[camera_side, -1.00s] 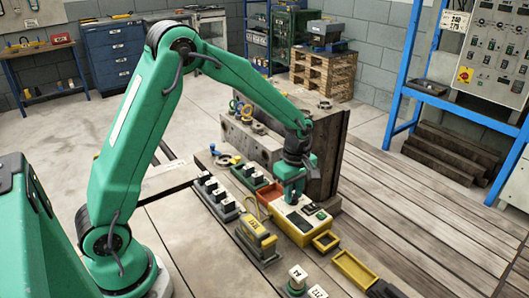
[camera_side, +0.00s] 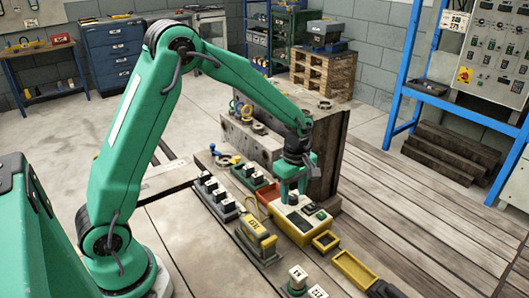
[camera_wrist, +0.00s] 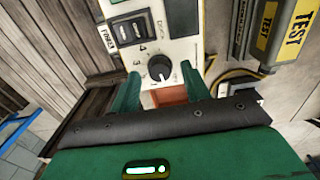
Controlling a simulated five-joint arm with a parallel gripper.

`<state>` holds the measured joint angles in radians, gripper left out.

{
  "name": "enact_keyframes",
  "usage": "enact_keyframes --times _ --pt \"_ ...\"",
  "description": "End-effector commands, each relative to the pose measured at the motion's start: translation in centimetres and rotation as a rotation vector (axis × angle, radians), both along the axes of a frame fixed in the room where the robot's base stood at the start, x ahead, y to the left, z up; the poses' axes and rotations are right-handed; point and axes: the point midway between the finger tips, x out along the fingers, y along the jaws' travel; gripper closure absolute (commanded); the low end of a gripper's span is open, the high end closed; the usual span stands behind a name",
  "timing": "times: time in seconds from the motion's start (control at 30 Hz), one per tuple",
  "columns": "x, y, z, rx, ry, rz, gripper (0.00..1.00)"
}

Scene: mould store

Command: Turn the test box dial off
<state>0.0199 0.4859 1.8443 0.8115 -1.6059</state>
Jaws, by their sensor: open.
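The test box (camera_side: 299,215) is yellow with a pale top panel and stands on the bench. In the wrist view its panel (camera_wrist: 181,54) carries a black round dial (camera_wrist: 160,68) with a white pointer line and marks around it. The line points down towards my gripper in that picture. My green gripper (camera_wrist: 163,88) is open, with one finger on either side of the dial's near side. The dial shows clear between the fingertips, and I cannot tell whether they touch it. In the side view my gripper (camera_side: 292,194) is over the box's far-left end and hides the dial.
A black switch block (camera_wrist: 131,29) sits beside the dial. A yellow unit marked TEST (camera_wrist: 285,30) stands near the box. A yellow tray (camera_side: 354,269) lies to the right. A large grey block (camera_side: 290,125) rises close behind my gripper.

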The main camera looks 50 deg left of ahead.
Motion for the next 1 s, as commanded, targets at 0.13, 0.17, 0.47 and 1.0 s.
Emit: enact_keyframes --times 0.13,0.17,0.47,1.0 --pt "0.1 0.0 1.2 0.0 -0.002 0.0 0.53" --pt "0.1 0.0 1.5 0.0 -0.003 0.0 0.53" --pt "0.1 0.0 5.4 0.0 -0.004 0.0 0.53" --pt "0.0 0.0 7.5 0.0 0.0 0.001 0.53"
